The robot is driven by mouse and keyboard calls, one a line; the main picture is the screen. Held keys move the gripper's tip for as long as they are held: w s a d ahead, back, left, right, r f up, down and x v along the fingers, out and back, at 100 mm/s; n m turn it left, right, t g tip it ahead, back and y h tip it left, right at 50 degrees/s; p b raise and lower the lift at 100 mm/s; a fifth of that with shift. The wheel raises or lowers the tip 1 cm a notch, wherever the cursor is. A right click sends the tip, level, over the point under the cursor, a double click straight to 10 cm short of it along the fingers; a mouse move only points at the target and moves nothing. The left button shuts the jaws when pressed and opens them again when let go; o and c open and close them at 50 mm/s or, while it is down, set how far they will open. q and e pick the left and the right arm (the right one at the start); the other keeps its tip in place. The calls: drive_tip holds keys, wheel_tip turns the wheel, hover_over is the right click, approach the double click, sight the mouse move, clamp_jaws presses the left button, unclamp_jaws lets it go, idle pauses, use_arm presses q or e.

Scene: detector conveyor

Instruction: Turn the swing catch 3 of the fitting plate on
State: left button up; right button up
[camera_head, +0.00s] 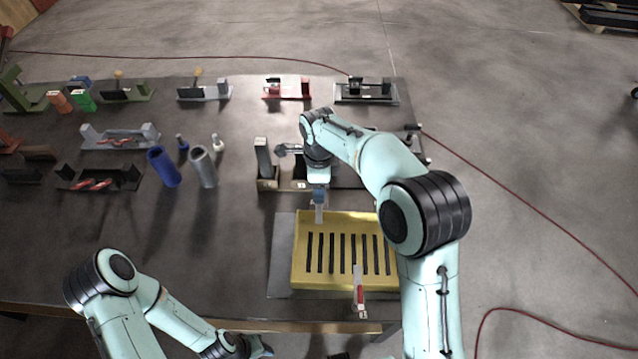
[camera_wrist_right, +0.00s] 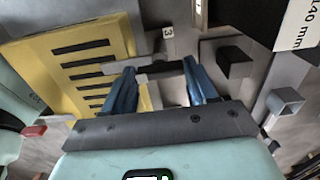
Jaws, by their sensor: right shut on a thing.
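The fitting plate (camera_head: 268,184) is the dark fixture with grey posts behind the yellow slotted rack, partly hidden by my right arm. A small "3" label (camera_wrist_right: 168,33) shows on it in the wrist view. Swing catch 3 (camera_wrist_right: 153,67) is a small grey bar beside that label. My right gripper (camera_wrist_right: 163,88) has its blue fingers at the two sides of the catch and is shut on it. In the head view my right gripper (camera_head: 319,196) points down at the plate's near edge. My left gripper (camera_head: 260,346) is low at the bottom edge, away from the plate; its jaws are unclear.
The yellow slotted rack (camera_head: 300,279) stands just in front of the plate, close to my right gripper. A red-and-white piece (camera_head: 359,292) is at its near side. Blue (camera_head: 163,167) and grey (camera_head: 203,167) cylinders stand left. The table's left front (camera_head: 60,250) is clear.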

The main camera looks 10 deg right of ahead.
idle(0.4)
drive_tip(key=o, duration=1.5)
use_arm(q)
drive_tip(key=w+r+p, duration=0.2)
drive_tip(key=shift+w+r, duration=0.2)
drive_tip(key=shift+r, duration=0.1)
use_arm(e)
wheel_tip(320, 180, up, 14)
drive_tip(key=shift+f, duration=0.25)
